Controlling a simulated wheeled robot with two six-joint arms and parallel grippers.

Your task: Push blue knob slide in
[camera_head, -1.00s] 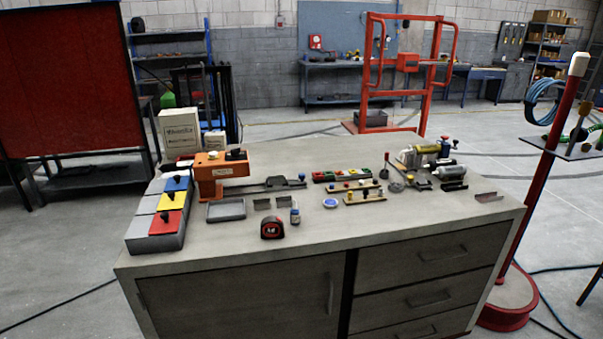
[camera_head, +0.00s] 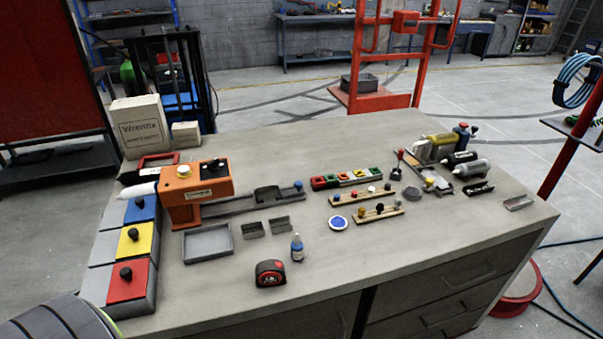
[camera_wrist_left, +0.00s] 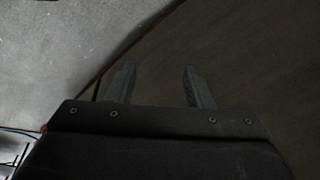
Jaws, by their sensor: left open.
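A grey rail slide (camera_head: 262,197) runs right from an orange box (camera_head: 195,190) on the workbench in the head view. A blue knob (camera_head: 298,186) sits at its right end, apart from the orange box. My left gripper (camera_wrist_left: 158,72) shows only in the left wrist view. Its two fingers are apart with nothing between them, and it faces a dark brown surface. The blue knob is not seen in that wrist view. My right gripper is not in view.
Blue, yellow and red panels with black knobs (camera_head: 125,280) line the bench's left side. A grey tray (camera_head: 186,250), a small bottle (camera_head: 297,249) and a tape measure (camera_head: 270,274) lie in front of the rail.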

